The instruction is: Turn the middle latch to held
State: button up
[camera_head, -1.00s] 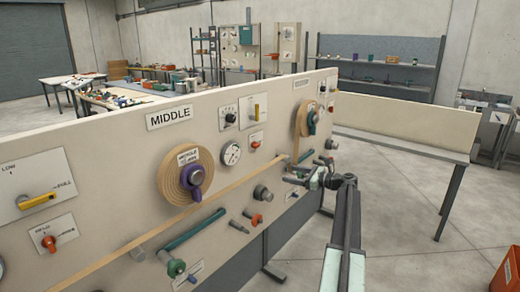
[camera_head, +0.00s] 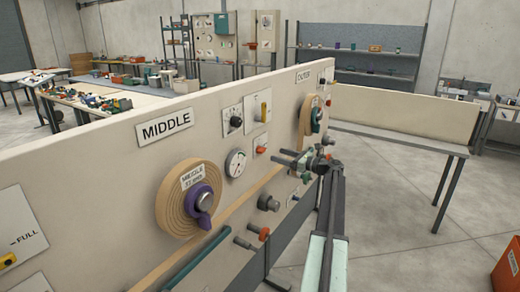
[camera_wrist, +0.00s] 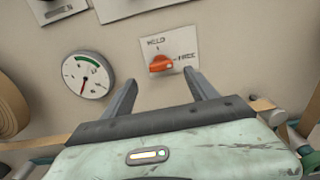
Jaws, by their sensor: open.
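The middle latch is an orange knob (camera_head: 261,149) on a small white plate, right of the round gauge on the panel. In the wrist view the orange knob (camera_wrist: 162,63) lies roughly sideways, its end toward the FREE mark at right; HELD is marked at upper left. My gripper (camera_head: 280,158) is open and empty, just right of the latch in the head view. In the wrist view my gripper (camera_wrist: 162,85) has its two fingers apart, one to each side below the latch, and no contact shows.
The gauge (camera_wrist: 87,78) sits left of the latch. The MIDDLE sign (camera_head: 165,126), tape spool (camera_head: 178,208) with purple knob and several protruding knobs and rods share the panel. Open floor lies right of my arm.

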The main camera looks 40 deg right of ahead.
aim_at(264, 151)
jog(key=shift+r, duration=0.1)
jog(key=x, duration=0.7)
jog(key=shift+w, duration=0.3)
jog(key=shift+c, duration=0.4)
